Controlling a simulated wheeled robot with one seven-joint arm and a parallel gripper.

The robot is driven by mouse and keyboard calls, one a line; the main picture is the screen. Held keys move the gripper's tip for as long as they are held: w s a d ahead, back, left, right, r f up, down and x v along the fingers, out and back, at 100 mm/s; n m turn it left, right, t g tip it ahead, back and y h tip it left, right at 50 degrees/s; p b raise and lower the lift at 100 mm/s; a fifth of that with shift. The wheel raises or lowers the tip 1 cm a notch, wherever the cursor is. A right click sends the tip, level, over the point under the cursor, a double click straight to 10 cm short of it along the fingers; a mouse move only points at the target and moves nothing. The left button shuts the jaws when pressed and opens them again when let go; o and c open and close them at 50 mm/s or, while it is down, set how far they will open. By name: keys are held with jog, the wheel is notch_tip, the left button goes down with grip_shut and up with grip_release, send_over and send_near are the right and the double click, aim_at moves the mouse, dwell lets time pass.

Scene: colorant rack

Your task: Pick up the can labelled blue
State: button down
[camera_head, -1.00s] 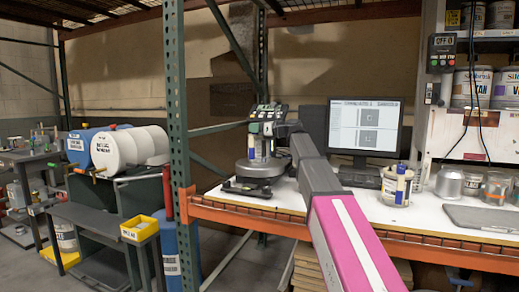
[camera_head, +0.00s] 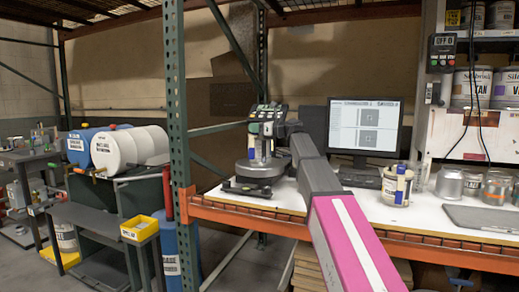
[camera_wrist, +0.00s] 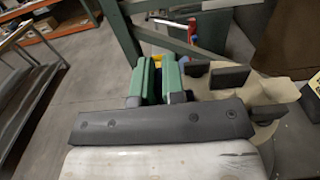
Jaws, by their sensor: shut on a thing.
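My gripper (camera_head: 264,132) is over the grey round base (camera_head: 260,168) on the workbench. In the wrist view, two green-sided fingers (camera_wrist: 157,84) stand close together beyond a dark grey bar. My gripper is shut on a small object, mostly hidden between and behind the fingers. In the head view, a pale upright piece with a dark blue patch (camera_head: 252,147) shows just below the gripper. I cannot read a label there, so I cannot tell whether it is the blue can.
The bench (camera_head: 300,198) also bears a monitor (camera_head: 364,126), a pale container with a blue patch (camera_head: 397,186) and several metal cans at right. A green rack post (camera_head: 178,120) stands left of the arm. Paint cans (camera_head: 473,88) fill the upper right shelf.

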jog(key=shift+r, duration=0.1)
jog(key=shift+r, duration=1.95)
jog(key=s+a+r, duration=0.6)
jog(key=a+r, duration=0.1)
jog(key=a, duration=0.2)
jog(key=shift+s+a, duration=0.25)
jog(key=shift+s, duration=0.25)
